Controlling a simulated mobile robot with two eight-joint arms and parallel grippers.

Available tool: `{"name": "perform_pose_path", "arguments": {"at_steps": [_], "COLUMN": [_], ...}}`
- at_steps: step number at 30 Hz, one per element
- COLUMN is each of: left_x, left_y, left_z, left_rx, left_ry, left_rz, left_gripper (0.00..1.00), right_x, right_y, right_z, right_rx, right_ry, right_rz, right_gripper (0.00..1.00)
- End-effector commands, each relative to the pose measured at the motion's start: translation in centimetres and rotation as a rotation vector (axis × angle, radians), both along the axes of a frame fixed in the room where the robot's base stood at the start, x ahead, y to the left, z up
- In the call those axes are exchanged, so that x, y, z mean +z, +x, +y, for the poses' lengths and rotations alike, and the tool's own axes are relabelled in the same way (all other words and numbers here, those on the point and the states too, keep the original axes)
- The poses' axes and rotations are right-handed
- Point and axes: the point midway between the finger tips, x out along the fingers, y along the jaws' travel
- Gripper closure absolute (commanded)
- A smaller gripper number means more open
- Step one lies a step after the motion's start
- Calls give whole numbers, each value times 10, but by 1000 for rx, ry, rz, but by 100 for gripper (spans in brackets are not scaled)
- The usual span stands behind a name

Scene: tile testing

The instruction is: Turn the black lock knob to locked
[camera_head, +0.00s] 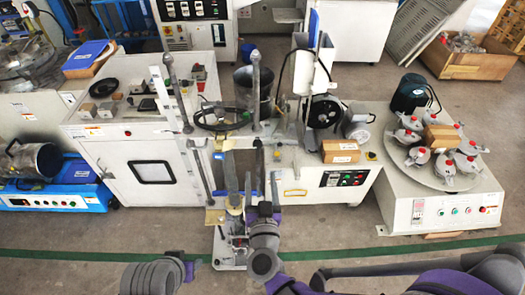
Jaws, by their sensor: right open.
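I cannot surely make out the black lock knob or which way it is turned. My right gripper (261,190) points up the picture in front of the middle machine bench (300,182). Its two fingers are apart, with no object visible between them. My left arm shows at the bottom left, and its wrist end (189,269) is small and edge-on. I cannot make out its fingers.
A small metal fixture (228,246) stands low, just left of my right arm. A round turntable (405,158) with several red-topped parts is at the right.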

Motion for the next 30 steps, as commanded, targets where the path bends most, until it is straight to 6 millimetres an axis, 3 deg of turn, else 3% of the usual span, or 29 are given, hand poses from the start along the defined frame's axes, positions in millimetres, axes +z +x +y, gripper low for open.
{"name": "perform_pose_path", "arguments": {"at_steps": [18, 30], "left_x": [8, 8], "left_y": [0, 1], "left_z": [0, 0], "left_rx": [0, 0], "left_ry": [0, 0], "left_rz": [-2, -2], "left_gripper": [50, 50], "right_x": [1, 0], "right_y": [97, 106], "right_z": [3, 4], "right_rx": [-1, 1], "right_ry": [1, 0], "right_rz": [-1, 0], "right_gripper": [33, 33]}}
